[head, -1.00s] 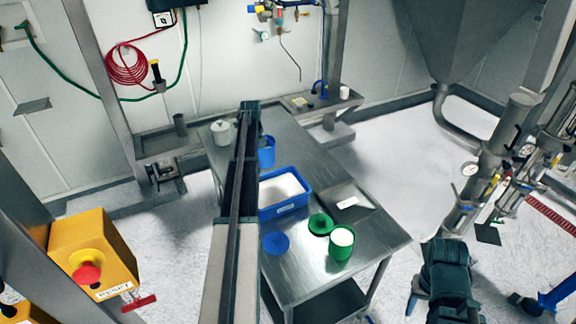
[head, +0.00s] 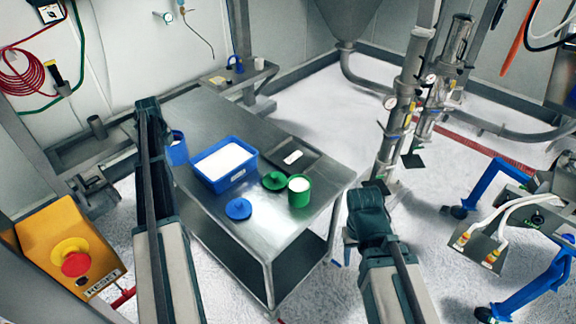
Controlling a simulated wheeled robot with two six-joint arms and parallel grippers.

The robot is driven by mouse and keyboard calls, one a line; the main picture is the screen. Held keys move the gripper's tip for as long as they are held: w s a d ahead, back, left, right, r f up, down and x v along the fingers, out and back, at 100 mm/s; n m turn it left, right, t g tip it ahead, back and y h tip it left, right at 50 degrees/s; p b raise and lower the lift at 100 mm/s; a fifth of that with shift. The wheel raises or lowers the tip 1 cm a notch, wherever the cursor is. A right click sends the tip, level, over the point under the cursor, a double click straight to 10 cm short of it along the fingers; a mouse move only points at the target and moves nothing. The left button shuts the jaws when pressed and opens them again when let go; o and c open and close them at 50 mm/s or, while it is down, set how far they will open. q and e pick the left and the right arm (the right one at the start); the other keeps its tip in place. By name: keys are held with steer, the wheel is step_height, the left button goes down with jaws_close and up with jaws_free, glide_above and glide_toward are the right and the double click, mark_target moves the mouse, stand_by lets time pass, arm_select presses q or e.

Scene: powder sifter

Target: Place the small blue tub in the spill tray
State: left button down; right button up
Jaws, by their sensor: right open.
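The small blue tub (head: 178,150) stands on the steel table, partly hidden behind my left arm. The spill tray, a shallow grey metal tray (head: 283,144) with a white label in it, lies on the table's far right part. My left gripper (head: 148,104) is at the table's left edge, just left of the tub in the picture; its fingers do not show clearly. My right gripper (head: 373,186) is open, off the table's right edge and apart from the tray.
A blue crate (head: 217,182) of white powder stands between tub and tray. A blue lid (head: 238,209), a green lid (head: 274,180) and a green tub (head: 299,197) with white contents sit nearer the front. Bare tabletop (head: 280,228) shows at the front edge.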

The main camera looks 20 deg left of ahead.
step_height(320, 180, down, 10)
steer(key=b, duration=0.9)
steer(key=shift+s, duration=0.15)
